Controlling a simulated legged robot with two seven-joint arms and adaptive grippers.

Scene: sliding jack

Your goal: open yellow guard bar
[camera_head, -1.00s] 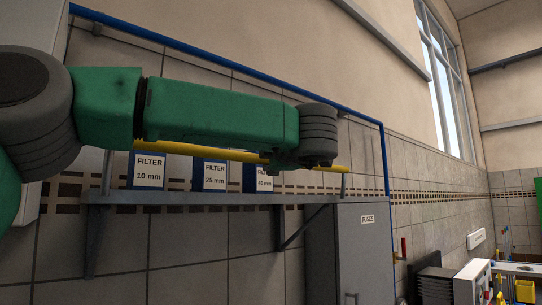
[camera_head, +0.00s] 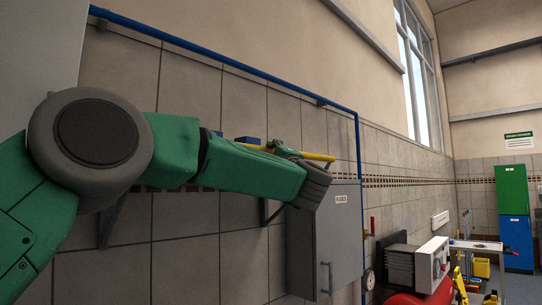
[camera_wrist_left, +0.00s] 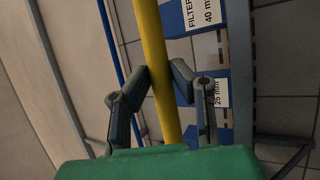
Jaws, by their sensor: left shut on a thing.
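The yellow guard bar (camera_head: 318,156) runs along the wall shelf in the head view, partly hidden by my left arm. In the left wrist view the bar (camera_wrist_left: 152,40) passes lengthwise between the two dark fingers of my left gripper (camera_wrist_left: 159,76). The fingers are shut on it, one on each side. In the head view, only part of the left gripper (camera_head: 284,150) shows, behind the wrist at the bar. My right gripper is not in view.
Blue-and-white filter boxes (camera_wrist_left: 205,14) stand close beside the bar. A grey fuses cabinet (camera_head: 338,235) is below and right of my wrist. A blue pipe (camera_head: 230,62) runs along the wall above. A red machine (camera_head: 425,292) stands at lower right.

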